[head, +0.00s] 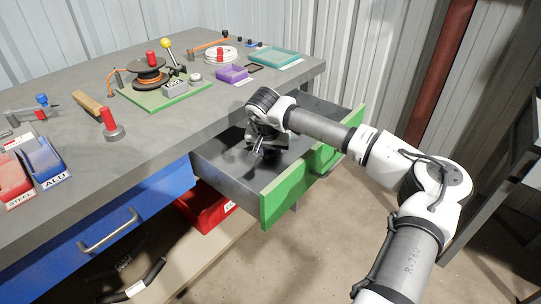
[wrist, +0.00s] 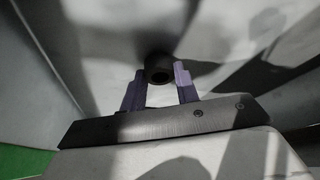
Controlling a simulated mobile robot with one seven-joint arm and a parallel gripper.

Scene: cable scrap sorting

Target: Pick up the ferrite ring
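The ferrite ring (wrist: 159,67) is a dark, short hollow cylinder in the wrist view. It lies on the grey drawer floor, just ahead of and between my gripper's two fingers. My gripper (wrist: 158,82) is open, with a finger on either side of the ring's near end. Whether the fingers touch the ring cannot be told. In the head view my gripper (head: 256,148) reaches down into the open drawer with the green front (head: 290,190). The ring is hidden there behind my gripper and wrist.
The drawer walls (head: 225,174) stand close around my gripper. The workbench (head: 150,140) above carries a green board with a cable spool (head: 148,73), a purple tray (head: 232,74), a teal tray (head: 274,57) and red and blue bins (head: 43,158). A red crate (head: 207,208) sits below.

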